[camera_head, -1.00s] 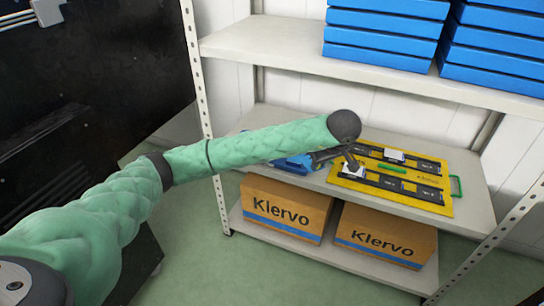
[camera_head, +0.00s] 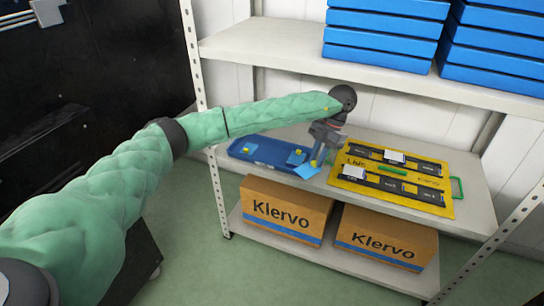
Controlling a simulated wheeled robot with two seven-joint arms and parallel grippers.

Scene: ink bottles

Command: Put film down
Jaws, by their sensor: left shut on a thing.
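My left gripper (camera_head: 318,158) points down above the middle shelf, near the right end of the blue tray. It is shut on a light blue film (camera_head: 307,171), a small square piece that hangs at its fingertips. A yellow bit shows beside the fingers. The film is at or just over the tray's right edge; I cannot tell whether it touches. The blue tray (camera_head: 262,158) holds another blue piece (camera_head: 296,157) and small yellow bits. The yellow board (camera_head: 425,207) with black strips lies to the right. My right gripper is not in view.
A white piece (camera_head: 394,157) lies on the board, and a green handle (camera_head: 457,188) sticks out at its right. Blue boxes (camera_head: 385,35) are stacked on the shelf above. Two Klervo cartons (camera_head: 285,209) stand below. A perforated shelf post (camera_head: 200,90) is at the left.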

